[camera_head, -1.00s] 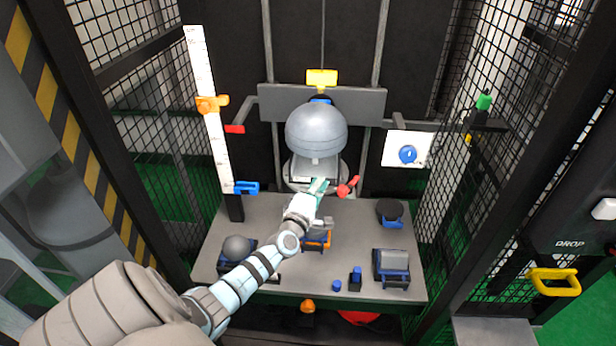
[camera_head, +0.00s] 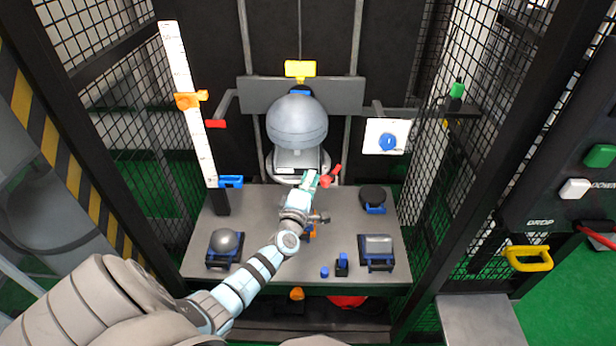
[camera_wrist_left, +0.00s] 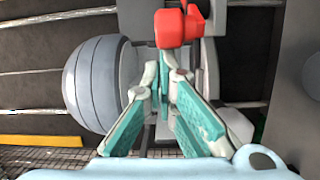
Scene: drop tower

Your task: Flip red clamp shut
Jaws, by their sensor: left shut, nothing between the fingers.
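The red clamp (camera_head: 329,178) sits at the base of the big grey weight (camera_head: 297,122), its handle slanting up to the right. In the left wrist view the red clamp (camera_wrist_left: 178,27) is just beyond the fingertips. My left gripper (camera_head: 312,177) reaches in from the lower left and is just left of the clamp. Its green-padded fingers (camera_wrist_left: 164,76) are shut with nothing between them. I cannot tell whether the tips touch the clamp. My right gripper is not in view.
The grey table (camera_head: 262,205) holds a grey dome (camera_head: 226,241), a black disc (camera_head: 373,195) and a grey block (camera_head: 377,245). A white ruler post (camera_head: 189,105) stands left and a white card with a blue knob (camera_head: 388,142) right. Mesh walls flank the table.

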